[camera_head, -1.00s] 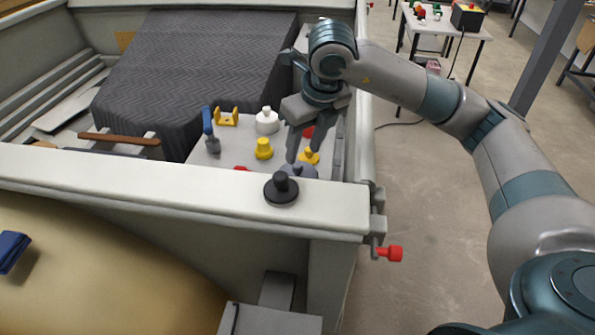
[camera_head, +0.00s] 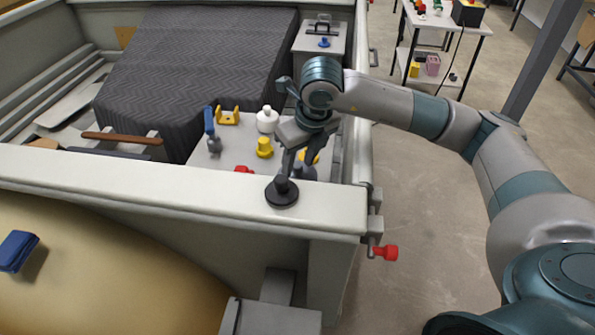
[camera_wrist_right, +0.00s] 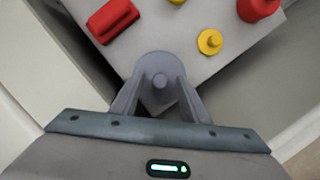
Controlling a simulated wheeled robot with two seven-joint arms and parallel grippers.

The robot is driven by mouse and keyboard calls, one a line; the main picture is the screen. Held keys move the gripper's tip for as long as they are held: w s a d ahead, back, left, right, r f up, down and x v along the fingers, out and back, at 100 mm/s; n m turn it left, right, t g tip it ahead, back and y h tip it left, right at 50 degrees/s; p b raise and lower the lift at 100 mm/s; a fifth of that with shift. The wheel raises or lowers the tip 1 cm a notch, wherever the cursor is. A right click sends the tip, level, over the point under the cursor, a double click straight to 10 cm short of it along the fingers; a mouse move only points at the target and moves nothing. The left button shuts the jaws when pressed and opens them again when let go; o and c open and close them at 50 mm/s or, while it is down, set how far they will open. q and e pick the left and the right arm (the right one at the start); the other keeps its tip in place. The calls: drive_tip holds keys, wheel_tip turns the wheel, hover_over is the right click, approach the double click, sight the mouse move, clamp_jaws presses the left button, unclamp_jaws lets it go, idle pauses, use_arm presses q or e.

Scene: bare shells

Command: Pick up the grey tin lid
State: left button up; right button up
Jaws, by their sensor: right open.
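The grey tin lid (camera_wrist_right: 160,62) is a round grey disc with a small knob, lying on the pale board. In the right wrist view it lies just ahead of and between my right gripper's fingers (camera_wrist_right: 160,95). My left gripper is not in view.
Yellow pieces, a red piece (camera_wrist_right: 113,19) and a white jar (camera_head: 267,119) stand on the board around the lid. The grey ridged block (camera_head: 200,70) is behind.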

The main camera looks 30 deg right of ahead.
sight(299, 166)
drive_tip(key=shift+c, duration=0.2)
clamp_jaws()
drive_tip(key=shift+r, duration=0.1)
drive_tip(key=shift+r+b, duration=0.35)
drive_tip(key=shift+r, duration=0.15)
wheel_tip(299, 166, up, 7)
drive_tip(key=shift+r+b, duration=0.15)
drive_tip(key=shift+b, duration=1.1)
drive_tip(key=shift+r, duration=0.8)
